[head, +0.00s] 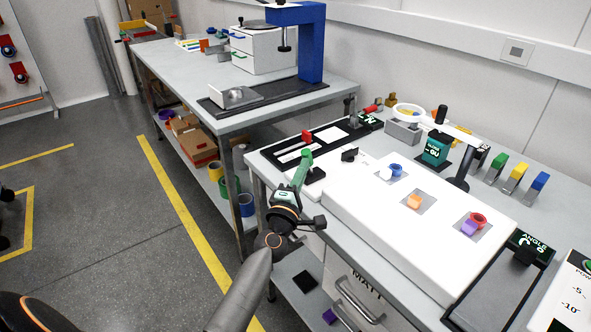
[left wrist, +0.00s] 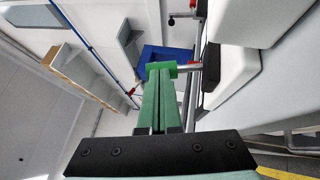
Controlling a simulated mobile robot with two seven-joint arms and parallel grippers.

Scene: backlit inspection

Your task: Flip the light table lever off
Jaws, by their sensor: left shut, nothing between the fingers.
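The light table (head: 410,235) is a bright white panel on the grey bench, with several small coloured parts on it. A small black lever-like piece (head: 348,155) stands by its far left corner. My left gripper (head: 304,160), with green fingers, is shut and empty over the bench's front edge, left of the light table. In the left wrist view the shut fingertips (left wrist: 162,70) are beside a short metal rod (left wrist: 188,66) with a black mount (left wrist: 210,68); I cannot tell whether they touch. Which way the lever is set is unclear. My right gripper is out of view.
A ring lamp on a stand (head: 460,165) and a teal box (head: 436,149) stand behind the light table. Open floor (head: 110,210) lies to the left.

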